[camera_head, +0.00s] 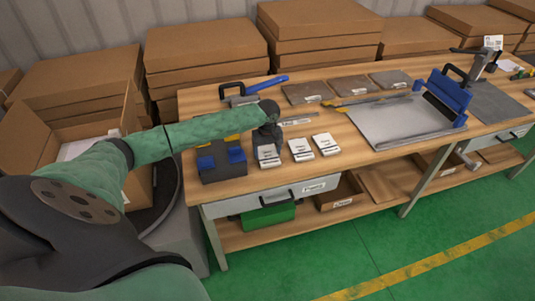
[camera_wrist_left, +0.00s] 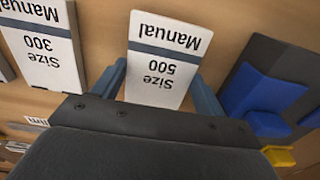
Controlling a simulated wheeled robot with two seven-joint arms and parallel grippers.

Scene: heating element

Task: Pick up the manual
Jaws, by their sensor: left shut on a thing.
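Three white manuals with a dark band lie near the front edge of the workbench. The Size 500 manual (camera_wrist_left: 165,62) is between the two fingers of my left gripper (camera_wrist_left: 158,88) in the left wrist view. In the head view this manual (camera_head: 268,155) is the leftmost, below my left gripper (camera_head: 266,138). The gripper is shut on it; whether the manual is clear of the bench I cannot tell. The Size 300 manual (camera_wrist_left: 45,45) lies beside it, also in the head view (camera_head: 301,150). A third manual (camera_head: 326,145) lies further right. My right gripper is not in view.
A grey fixture with blue blocks (camera_head: 222,163) stands left of the manuals. A metal plate with a blue bender (camera_head: 448,98) is on the right. Dark plates (camera_head: 306,93) lie behind. Cardboard boxes (camera_head: 205,55) line the back. Bare bench surrounds the right manual.

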